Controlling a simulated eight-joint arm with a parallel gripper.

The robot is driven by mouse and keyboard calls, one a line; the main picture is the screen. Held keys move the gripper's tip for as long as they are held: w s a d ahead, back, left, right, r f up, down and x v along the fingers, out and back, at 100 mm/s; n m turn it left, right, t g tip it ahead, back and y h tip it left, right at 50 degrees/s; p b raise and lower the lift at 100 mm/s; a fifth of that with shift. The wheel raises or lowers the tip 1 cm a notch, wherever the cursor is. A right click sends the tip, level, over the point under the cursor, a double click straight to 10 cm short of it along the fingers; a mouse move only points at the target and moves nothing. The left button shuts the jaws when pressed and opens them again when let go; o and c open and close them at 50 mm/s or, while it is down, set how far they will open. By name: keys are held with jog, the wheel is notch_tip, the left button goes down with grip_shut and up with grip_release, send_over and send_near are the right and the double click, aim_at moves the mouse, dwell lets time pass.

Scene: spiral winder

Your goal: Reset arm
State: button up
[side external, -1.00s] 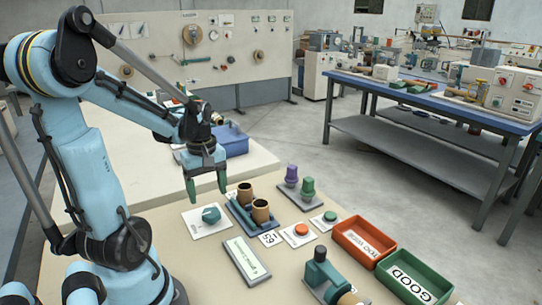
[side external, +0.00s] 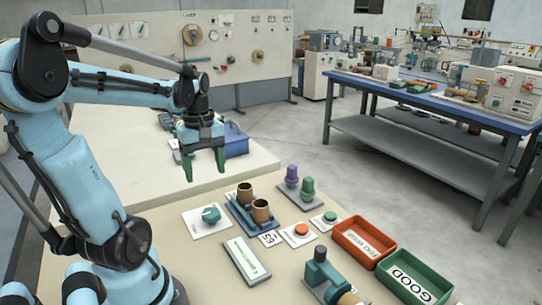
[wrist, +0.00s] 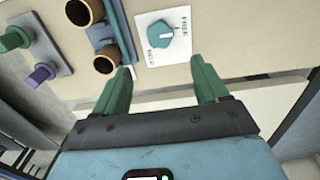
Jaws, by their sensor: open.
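My gripper (side external: 204,165) is open and empty, with green fingers pointing down. It hangs above the pale table, behind the teal knob (side external: 211,214) in the side external view. In the wrist view, the gripper (wrist: 160,88) shows two spread green fingers with nothing between them. The teal knob (wrist: 160,33) on its white plate lies past the fingertips. Two brown cylinders (side external: 261,210) stand in a blue holder beside the knob; they also show at the top of the wrist view (wrist: 105,61).
A purple and a green peg (side external: 307,187) stand on a grey base. A blue box (side external: 236,140) is behind my gripper.

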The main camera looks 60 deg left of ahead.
jog(key=w+d+m+t, duration=0.3)
jog(key=w+d+m, duration=0.1)
jog(key=d+m, duration=0.5)
jog(key=w+d+m+t, duration=0.4)
jog(key=d+m, duration=0.5)
jog(key=d, duration=0.2)
jog(key=shift+w+d+f, duration=0.2)
jog(key=shift+w+d, duration=0.05)
jog(key=shift+c, duration=0.5)
